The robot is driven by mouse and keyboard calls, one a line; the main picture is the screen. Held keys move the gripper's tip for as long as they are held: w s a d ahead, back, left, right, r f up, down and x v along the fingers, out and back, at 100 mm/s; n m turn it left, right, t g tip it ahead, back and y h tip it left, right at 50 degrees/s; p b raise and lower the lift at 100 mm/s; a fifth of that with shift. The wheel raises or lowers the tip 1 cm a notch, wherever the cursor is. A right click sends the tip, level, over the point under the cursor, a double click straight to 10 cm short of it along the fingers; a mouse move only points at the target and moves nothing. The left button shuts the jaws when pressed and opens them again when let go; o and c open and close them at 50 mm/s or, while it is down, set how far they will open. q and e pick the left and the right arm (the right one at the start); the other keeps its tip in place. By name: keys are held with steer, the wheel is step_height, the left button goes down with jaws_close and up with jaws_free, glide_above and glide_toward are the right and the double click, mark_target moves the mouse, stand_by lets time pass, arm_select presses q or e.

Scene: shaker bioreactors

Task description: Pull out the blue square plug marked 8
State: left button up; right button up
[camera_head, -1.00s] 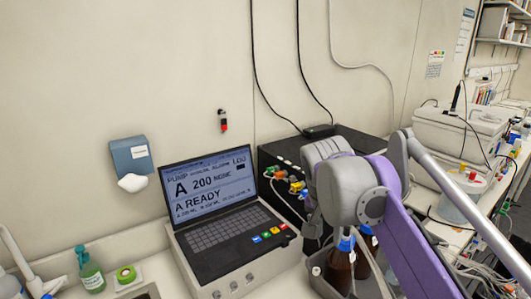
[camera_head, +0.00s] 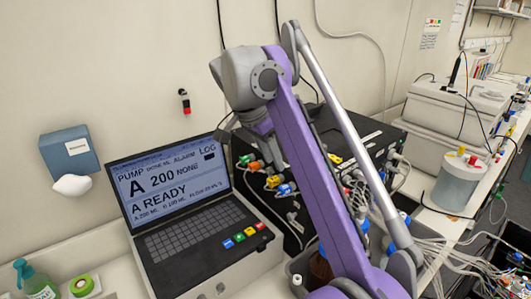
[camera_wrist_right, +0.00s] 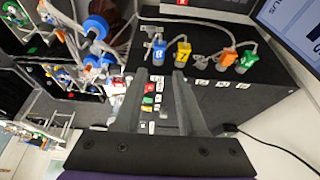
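The blue square plug (camera_wrist_right: 159,52) sits in the black box's face in the right wrist view, with a pale mark that I cannot read surely as 8. A yellow plug (camera_wrist_right: 183,53) marked 7 is just right of it. My right gripper (camera_wrist_right: 161,72) is open and empty. Its two fingers point toward the plug row, with the blue plug showing between and beyond the tips; the gap to it is hard to judge. In the head view the blue plug (camera_head: 285,189) is beside my purple right arm, and the gripper's fingertips are hard to make out. My left gripper is out of view.
Orange (camera_wrist_right: 226,58) and green (camera_wrist_right: 246,60) plugs with grey cables share the row on the black box (camera_wrist_right: 222,95). A laptop (camera_head: 185,195) stands left of the box. Bottles and loose tubing crowd the area right of the arm.

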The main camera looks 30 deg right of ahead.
steer(key=b+x, duration=0.2)
steer(key=x, duration=0.6)
steer(key=shift+s+d+f, duration=0.1)
steer(key=shift+s+f, duration=0.1)
steer(key=shift+f, duration=0.1)
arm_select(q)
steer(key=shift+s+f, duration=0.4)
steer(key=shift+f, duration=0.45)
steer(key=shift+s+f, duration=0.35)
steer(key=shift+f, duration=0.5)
arm_select(e)
steer(key=shift+w+d+f, duration=0.1)
steer(key=shift+d+f, duration=0.15)
steer(key=shift+f, duration=0.4)
steer(key=shift+c, duration=0.2)
jaws_close()
steer(key=shift+a, duration=0.15)
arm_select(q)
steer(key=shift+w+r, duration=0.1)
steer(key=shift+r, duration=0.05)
arm_select(e)
steer(key=shift+a, duration=0.55)
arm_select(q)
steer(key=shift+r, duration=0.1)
arm_select(e)
steer(key=shift+a, duration=0.3)
steer(key=shift+a, duration=0.3)
